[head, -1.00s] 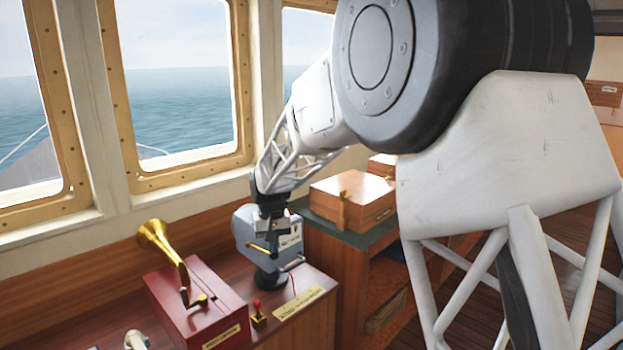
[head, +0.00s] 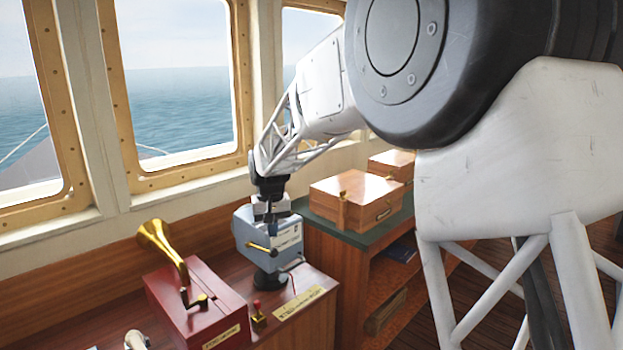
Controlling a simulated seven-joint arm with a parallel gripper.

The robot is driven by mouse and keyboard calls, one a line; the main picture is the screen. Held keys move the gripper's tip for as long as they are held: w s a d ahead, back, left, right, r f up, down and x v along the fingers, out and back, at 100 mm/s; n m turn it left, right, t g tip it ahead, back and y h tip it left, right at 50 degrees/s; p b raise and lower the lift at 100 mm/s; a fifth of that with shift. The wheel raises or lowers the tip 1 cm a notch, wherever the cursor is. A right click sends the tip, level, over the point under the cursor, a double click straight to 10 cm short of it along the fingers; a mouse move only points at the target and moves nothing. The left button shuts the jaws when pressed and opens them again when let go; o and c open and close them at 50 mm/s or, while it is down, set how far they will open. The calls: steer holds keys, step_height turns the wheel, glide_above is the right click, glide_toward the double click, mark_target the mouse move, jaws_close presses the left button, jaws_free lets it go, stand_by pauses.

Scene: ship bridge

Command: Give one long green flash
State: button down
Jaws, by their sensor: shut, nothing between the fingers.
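A blue-grey signal lamp (head: 287,240) stands on a black round base on the wooden console. A brass lever (head: 258,247) sticks out from its near face, and pale labels show beside it. My gripper (head: 271,217) points down at the top of the lamp. Its fingers are small and dark in this view and shut with nothing between them. I cannot tell whether they touch the lamp. The lamp's lens and any green light are not visible from here.
A red box with a brass horn (head: 160,243) stands left of the lamp. A small red-tipped lever (head: 257,314) and a brass plate (head: 299,303) are in front of it. A wooden box (head: 356,199) sits on the green-topped cabinet to the right. Windows are behind.

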steer(key=shift+r, duration=1.05)
steer(key=shift+s+d+r, duration=0.15)
steer(key=shift+s+d, duration=0.05)
steer(key=shift+d, duration=0.05)
steer(key=s+d+r+m+t, duration=0.1)
steer(key=s+d+r, duration=0.2)
steer(key=s+d, duration=0.75)
steer(key=s+d+r+m, duration=0.1)
steer(key=s+d+r, duration=0.2)
steer(key=s+d, duration=0.7)
steer(key=s+d+f, duration=0.1)
steer(key=s+d, duration=0.1)
steer(key=s, duration=0.6)
steer(key=s+d+f+t, duration=0.1)
steer(key=s+d+f, duration=0.1)
steer(key=s, duration=0.5)
steer(key=s+d+f+m, duration=0.1)
steer(key=s+d, duration=0.3)
steer(key=s, duration=0.4)
steer(key=shift+s+f+t, duration=0.3)
steer(key=shift+f, duration=0.45)
